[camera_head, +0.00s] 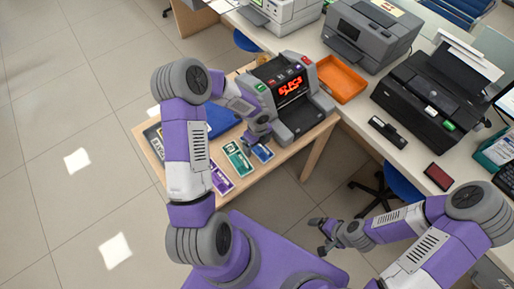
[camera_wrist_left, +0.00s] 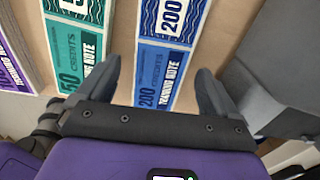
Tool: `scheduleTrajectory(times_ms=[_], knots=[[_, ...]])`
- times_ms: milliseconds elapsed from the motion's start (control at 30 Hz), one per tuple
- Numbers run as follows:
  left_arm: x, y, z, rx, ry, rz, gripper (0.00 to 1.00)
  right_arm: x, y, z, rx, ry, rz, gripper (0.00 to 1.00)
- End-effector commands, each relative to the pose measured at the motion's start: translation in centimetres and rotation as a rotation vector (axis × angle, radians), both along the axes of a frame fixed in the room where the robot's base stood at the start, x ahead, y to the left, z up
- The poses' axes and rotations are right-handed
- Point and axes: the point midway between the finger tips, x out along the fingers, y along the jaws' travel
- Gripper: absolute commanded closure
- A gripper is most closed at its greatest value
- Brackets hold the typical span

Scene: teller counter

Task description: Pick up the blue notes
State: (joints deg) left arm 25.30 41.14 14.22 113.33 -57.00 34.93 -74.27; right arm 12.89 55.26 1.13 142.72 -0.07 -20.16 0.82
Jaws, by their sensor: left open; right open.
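The blue notes (camera_head: 264,154) lie flat on the wooden table, right of the green notes (camera_head: 236,158). In the left wrist view the blue notes (camera_wrist_left: 168,45) show "200" and run between my left gripper's two fingers. My left gripper (camera_head: 258,136) is open and empty, just over the blue notes; it also shows in the left wrist view (camera_wrist_left: 158,76). The exact height above the notes is hard to tell. My right gripper (camera_head: 322,236) is open and empty, away from the table over the floor.
The grey counting machine (camera_head: 290,92) with a red display stands close to the right of my left gripper. Purple notes (camera_head: 219,181) lie left of the green ones. An orange tray (camera_head: 342,79) and printers (camera_head: 428,101) occupy the white counter.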

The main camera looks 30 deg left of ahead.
Motion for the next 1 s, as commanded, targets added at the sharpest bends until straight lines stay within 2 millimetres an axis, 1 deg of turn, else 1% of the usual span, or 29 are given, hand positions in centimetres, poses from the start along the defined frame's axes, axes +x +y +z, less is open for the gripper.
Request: scheduleTrajectory(times_ms=[33, 100, 300, 367, 700, 900, 1000], knots=[[-0.01, -0.01, -0.60, -0.001, 0.000, 0.000, 0.06, 0.01, 0.00, -0.23, 0.000, 0.000, 0.000, 0.12], [0.01, 0.00, -0.84, 0.000, -0.001, 0.001, 0.06, 0.02, 0.00, -0.25, 0.000, 0.000, 0.000, 0.12], [0.02, 0.02, -0.79, 0.000, -0.001, 0.002, 0.06, 0.02, 0.01, -0.18, 0.000, 0.000, 0.000, 0.12], [0.02, 0.02, -0.78, 0.000, -0.001, 0.002, 0.14, 0.02, 0.01, -0.18, 0.000, 0.000, 0.000, 0.12], [0.01, 0.01, -0.77, 0.000, -0.001, 0.002, 0.66, 0.02, 0.00, -0.19, 0.000, 0.000, 0.000, 0.12], [0.02, 0.01, -0.73, 0.000, -0.001, 0.002, 0.67, 0.02, 0.01, -0.18, 0.000, 0.000, 0.000, 0.12], [0.05, 0.02, -0.16, 0.000, -0.002, 0.001, 0.67, 0.02, 0.00, 0.02, 0.000, 0.000, 0.000, 0.12]])
